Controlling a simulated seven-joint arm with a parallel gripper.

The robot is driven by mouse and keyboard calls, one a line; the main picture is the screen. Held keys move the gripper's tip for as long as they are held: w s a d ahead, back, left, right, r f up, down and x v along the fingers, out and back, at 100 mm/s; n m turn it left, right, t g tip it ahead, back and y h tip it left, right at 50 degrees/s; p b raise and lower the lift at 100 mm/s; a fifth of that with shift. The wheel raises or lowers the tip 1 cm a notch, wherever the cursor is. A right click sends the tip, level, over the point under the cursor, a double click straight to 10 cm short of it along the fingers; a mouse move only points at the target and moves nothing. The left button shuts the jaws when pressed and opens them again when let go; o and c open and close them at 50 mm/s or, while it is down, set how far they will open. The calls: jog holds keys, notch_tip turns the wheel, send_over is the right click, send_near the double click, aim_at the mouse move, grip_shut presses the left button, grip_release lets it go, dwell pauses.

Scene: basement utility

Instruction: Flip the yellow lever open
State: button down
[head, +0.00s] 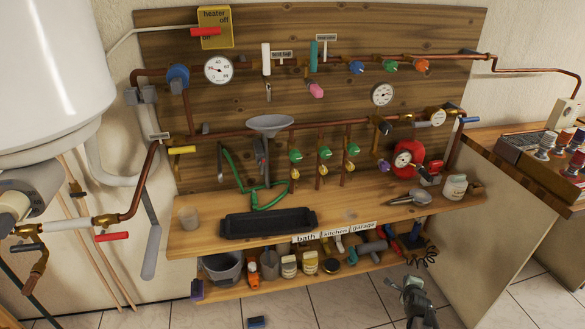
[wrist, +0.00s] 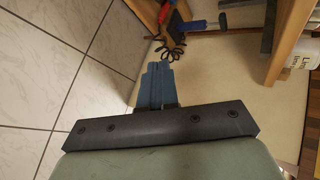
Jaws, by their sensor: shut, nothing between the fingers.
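The yellow lever (head: 182,150) is on the copper pipe at the left of the wooden board, by a small label. It sticks out to the right, roughly level. My gripper (head: 413,283) is low at the right front in the head view, below the workbench height and far from the lever. Its blue fingers (wrist: 156,82) are together and empty in the wrist view, above the tiled floor. The lever is not in the wrist view.
The wooden workbench (head: 350,213) carries a black tray (head: 268,224) and a scoop (head: 408,197). A lower shelf (head: 240,289) holds bottles, a bucket and tools. A red-handled lever (head: 112,237) is at the lower left. Black coiled cord (wrist: 170,52) lies ahead of the fingers.

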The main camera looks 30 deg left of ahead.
jog(key=w+a+r+m+t+y, duration=0.1)
jog(key=w+a+r+m+t, duration=0.4)
jog(key=r, duration=0.6)
jog(key=w+a+r+m+t+y, duration=0.1)
jog(key=w+a+r+m+t, duration=0.15)
jog(key=w+a+r, duration=0.6)
jog(key=s+a+r+y, duration=0.1)
jog(key=s+a, duration=0.2)
jog(key=a, duration=0.1)
jog(key=s+a+r+y, duration=0.1)
jog(key=s+a+r, duration=0.1)
jog(key=a, duration=0.3)
jog(key=s+a+r+y, duration=0.1)
jog(key=s+a, duration=0.3)
jog(key=shift+s+a+r+y, duration=0.25)
jog(key=shift+s+a+y, duration=0.05)
jog(key=s+a+r+g+y, duration=0.1)
jog(key=s+a+r+y, duration=0.1)
jog(key=s+a, duration=0.9)
jog(key=s+a+r+g+y, duration=0.1)
jog(key=s+a+r+y, duration=0.2)
jog(key=s+a, duration=0.8)
jog(key=s+a+r+g+y, duration=0.1)
jog(key=s+a+r+y, duration=0.1)
jog(key=s+a+y, duration=0.4)
jog(key=s+a+n, duration=0.1)
jog(key=s+a, duration=0.4)
jog(key=shift+a+r, duration=0.2)
jog(key=shift+a, duration=0.2)
jog(key=shift+g, duration=0.25)
